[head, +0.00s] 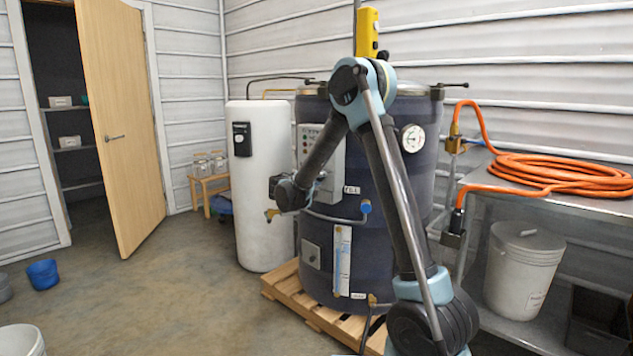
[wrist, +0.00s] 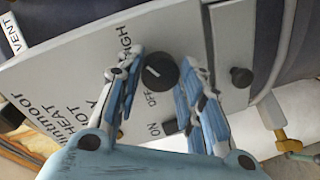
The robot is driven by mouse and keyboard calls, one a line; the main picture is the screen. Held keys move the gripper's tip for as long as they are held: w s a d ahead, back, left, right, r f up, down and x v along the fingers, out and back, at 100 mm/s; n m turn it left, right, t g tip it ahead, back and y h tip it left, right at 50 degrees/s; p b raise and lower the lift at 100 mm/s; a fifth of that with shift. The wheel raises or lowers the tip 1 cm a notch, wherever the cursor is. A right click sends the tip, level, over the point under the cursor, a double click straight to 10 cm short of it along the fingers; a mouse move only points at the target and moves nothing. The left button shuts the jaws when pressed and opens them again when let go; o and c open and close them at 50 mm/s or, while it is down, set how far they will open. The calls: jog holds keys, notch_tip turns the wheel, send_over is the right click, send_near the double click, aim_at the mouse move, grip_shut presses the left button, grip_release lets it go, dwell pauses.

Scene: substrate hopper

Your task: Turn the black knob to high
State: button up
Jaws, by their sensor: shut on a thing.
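The black knob (wrist: 161,73) sits on a grey control panel (wrist: 80,75) in the wrist view. It has a short white mark on its left part; I cannot tell exactly which label it points at. The word HIGH is printed to its upper left, OFF and ON below it. My gripper (wrist: 163,80) has its blue-and-grey fingers on either side of the knob and is shut on it. In the head view my arm reaches to the grey control box (head: 332,160) on the dark tank (head: 385,220); the knob and fingertips are hidden there.
A second small black knob (wrist: 241,77) is right of my fingers on the panel. A white cylinder tank (head: 262,190) stands left of the dark tank, which rests on a wooden pallet (head: 285,288). A metal bench with an orange hose (head: 565,172) is on the right. Floor at left is mostly clear.

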jog(key=shift+f, duration=0.1)
dwell(0.4)
jog(key=o, duration=1.1)
jog(key=shift+f, duration=0.1)
jog(key=v, duration=1.2)
